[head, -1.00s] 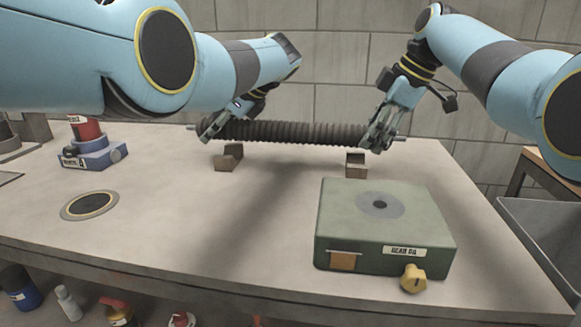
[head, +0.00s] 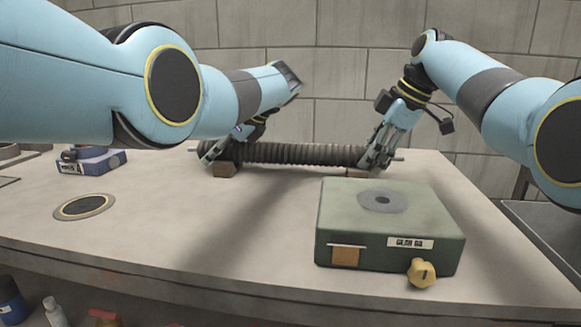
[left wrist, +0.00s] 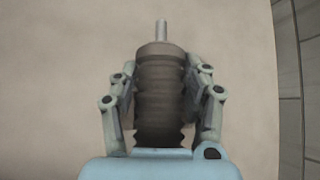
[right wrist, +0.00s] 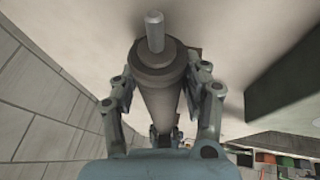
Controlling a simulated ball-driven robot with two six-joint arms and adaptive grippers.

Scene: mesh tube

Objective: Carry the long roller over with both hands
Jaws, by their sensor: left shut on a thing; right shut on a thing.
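The long roller (head: 300,154) is dark and ribbed, with a thin metal pin at each end. It lies level across the back of the table, at the two small brown blocks; whether it touches them I cannot tell. My left gripper (head: 210,158) is shut on its left end, and the left wrist view shows the ribbed roller (left wrist: 160,90) between the fingers. My right gripper (head: 374,160) is shut on its right end, and the right wrist view shows the roller's collar and pin (right wrist: 155,70) between the fingers. The left block (head: 224,170) is partly hidden by the roller.
A green box (head: 385,225) with a yellow knob stands at the front right of the table. A round disc plate (head: 84,206) lies at the left, with a blue block (head: 92,160) behind it. A wall rises behind the table. The middle of the table is clear.

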